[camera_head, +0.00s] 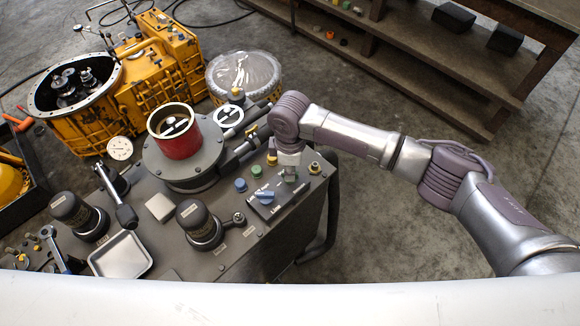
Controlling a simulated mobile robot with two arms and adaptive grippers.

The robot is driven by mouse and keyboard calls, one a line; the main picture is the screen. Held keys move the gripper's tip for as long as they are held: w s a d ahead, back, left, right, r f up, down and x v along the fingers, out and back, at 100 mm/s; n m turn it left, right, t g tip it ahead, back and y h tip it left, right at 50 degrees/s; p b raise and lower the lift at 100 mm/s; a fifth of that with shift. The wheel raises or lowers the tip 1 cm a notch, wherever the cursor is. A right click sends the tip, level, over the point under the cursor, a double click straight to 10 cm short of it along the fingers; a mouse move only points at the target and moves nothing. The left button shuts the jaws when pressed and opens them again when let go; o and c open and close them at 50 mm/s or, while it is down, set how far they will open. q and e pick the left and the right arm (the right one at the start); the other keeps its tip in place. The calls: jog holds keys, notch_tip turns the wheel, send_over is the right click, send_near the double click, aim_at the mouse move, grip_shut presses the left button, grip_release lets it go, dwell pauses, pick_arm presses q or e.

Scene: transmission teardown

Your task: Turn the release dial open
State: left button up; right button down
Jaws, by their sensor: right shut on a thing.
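A dark control panel (291,204) sits at the front right corner of the grey bench. It carries a blue dial (264,196) with white labels around it. My right gripper (290,174) points down at the panel's upper right part, just right of the blue dial and apart from it. It is shut on a small part there, seemingly the release dial, which the fingers mostly hide; I cannot tell its turn position. My left gripper is not in view.
A red cylinder (181,143) stands on a round grey base left of my right gripper. Dark capped cylinders (200,224) and a metal tray (121,256) are on the bench. A yellow transmission housing (160,75) stands behind. A wooden shelf (420,62) is at the back right.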

jog(key=n, duration=0.5)
jog(key=shift+r, duration=0.1)
jog(key=shift+n, duration=0.4)
jog(key=c, duration=1.2)
grip_release()
notch_tip(320, 180, up, 12)
